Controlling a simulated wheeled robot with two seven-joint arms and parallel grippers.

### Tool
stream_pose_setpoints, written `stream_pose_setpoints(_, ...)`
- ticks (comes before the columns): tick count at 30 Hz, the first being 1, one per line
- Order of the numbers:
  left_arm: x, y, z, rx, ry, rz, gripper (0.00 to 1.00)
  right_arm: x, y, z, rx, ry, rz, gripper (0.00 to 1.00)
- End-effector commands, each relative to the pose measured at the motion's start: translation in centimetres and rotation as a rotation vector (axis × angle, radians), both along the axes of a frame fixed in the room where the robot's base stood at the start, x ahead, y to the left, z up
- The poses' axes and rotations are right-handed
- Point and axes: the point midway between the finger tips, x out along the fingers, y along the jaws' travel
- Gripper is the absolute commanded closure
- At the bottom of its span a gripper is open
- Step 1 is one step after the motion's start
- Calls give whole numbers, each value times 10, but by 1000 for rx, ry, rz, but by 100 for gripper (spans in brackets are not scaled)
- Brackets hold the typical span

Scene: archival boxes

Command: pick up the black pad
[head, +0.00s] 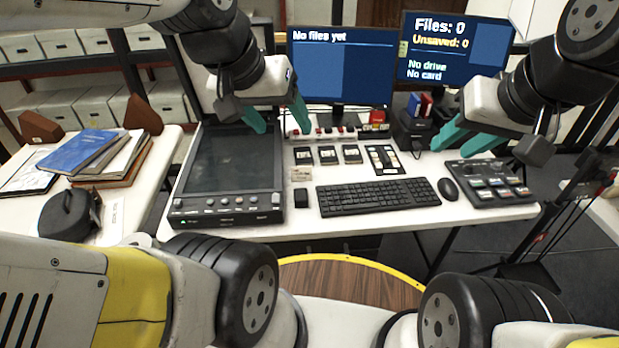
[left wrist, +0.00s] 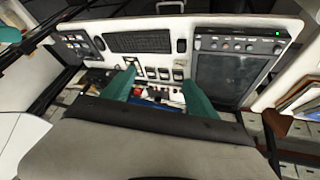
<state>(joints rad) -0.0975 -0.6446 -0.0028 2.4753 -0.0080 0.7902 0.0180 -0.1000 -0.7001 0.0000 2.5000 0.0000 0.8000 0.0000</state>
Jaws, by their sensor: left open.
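A small black block (head: 302,194), which looks like the black pad, lies on the white desk between the scanner and the keyboard. It also shows as a small dark patch in the left wrist view (left wrist: 181,46). My left gripper (head: 277,118) is open and empty, above the far right part of the scanner and well beyond the block. Its teal fingers stand apart in the left wrist view (left wrist: 158,96). My right gripper (head: 458,140) hangs over the desk's right side, its teal fingers apart with nothing seen between them.
The scanner (head: 235,160) stands left of the block, the keyboard (head: 375,197) right of it. A mouse (head: 448,189) and a button panel (head: 488,182) lie further right. Small cards (head: 327,155) and two monitors (head: 340,68) are behind. The desk's front strip is clear.

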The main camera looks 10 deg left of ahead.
Motion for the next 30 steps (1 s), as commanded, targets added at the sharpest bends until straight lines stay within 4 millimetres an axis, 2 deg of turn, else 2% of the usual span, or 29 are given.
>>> stream_pose_setpoints(5,51,5,-18,4,103,52,33,0,0,0,0,0,0,64)
stream_pose_setpoints(11,118,10,-61,17,223,124,33,0,0,0,0,0,0,64)
stream_pose_setpoints(17,176,14,-129,39,338,192,33,0,0,0,0,0,0,64)
stream_pose_setpoints(21,208,17,-190,60,416,237,33,0,0,0,0,0,0,64)
stream_pose_setpoints(27,232,19,-274,89,505,285,33,0,0,0,0,0,0,64)
stream_pose_setpoints(30,236,20,-302,99,532,300,33,0,0,0,0,0,0,64)
